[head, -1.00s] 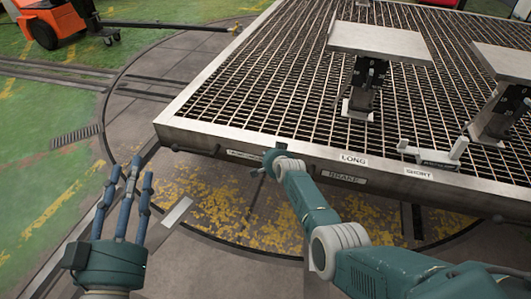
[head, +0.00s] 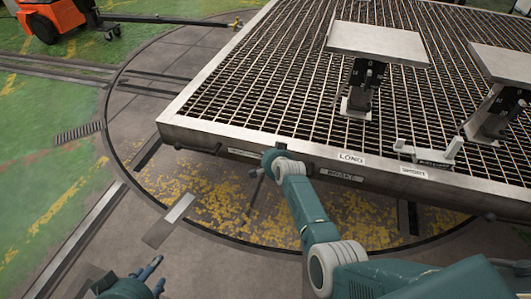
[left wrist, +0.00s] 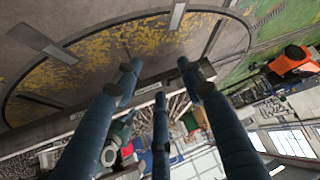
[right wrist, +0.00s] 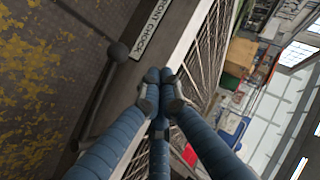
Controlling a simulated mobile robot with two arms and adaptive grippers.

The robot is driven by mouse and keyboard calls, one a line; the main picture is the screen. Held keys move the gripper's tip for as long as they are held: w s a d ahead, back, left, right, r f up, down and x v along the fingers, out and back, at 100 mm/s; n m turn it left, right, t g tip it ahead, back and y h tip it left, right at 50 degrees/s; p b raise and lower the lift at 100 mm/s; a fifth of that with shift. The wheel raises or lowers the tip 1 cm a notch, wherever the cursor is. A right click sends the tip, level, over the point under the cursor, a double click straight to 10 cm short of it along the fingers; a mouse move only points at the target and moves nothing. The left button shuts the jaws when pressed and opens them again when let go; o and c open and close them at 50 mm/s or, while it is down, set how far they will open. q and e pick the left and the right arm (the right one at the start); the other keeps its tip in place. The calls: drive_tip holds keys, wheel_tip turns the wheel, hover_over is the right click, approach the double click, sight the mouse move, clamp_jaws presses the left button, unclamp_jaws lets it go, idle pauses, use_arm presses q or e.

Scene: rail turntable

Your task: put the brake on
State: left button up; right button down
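The label reading BRAKE (head: 338,174) is on the front edge of the turntable deck (head: 430,182), just right of my right forearm. No brake lever shows clearly beside it. My right gripper (head: 272,156) is at the deck edge, left of that label. In the right wrist view its fingertips (right wrist: 161,80) are together with nothing visible between them. A dark lever with a round knob (right wrist: 117,52) is beside these fingers, under a FRONT CHOCK label (right wrist: 150,28), apart from the fingertips. My left gripper (head: 152,274) is low at the frame's bottom; its fingers (left wrist: 158,82) are spread and empty.
Two raised plates (head: 376,43) on posts stand on the deck's grating. LONG (head: 351,158) and SHORT (head: 413,172) labels mark the front edge. An orange vehicle (head: 48,20) is at the far left. The floor left of the deck is open.

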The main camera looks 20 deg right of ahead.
use_arm(q)
drive_tip(key=s+a+f+g+p, duration=0.1)
drive_tip(key=s+g, duration=0.1)
drive_tip(key=s, duration=0.3)
drive_tip(key=s+a+f+g+y+p, duration=0.1)
drive_tip(key=s+a+f+g, duration=0.1)
drive_tip(key=s, duration=0.3)
drive_tip(key=shift+s+g, duration=0.2)
drive_tip(key=shift+g, duration=0.2)
use_arm(e)
drive_tip(key=shift+s+a+r, duration=0.25)
drive_tip(key=shift+s+r, duration=0.45)
drive_tip(key=shift+r, duration=0.05)
drive_tip(key=shift+s+a+r, duration=0.25)
drive_tip(key=shift+s+r, duration=0.4)
drive_tip(key=shift+r, duration=0.1)
use_arm(q)
drive_tip(key=shift+a+f, duration=0.1)
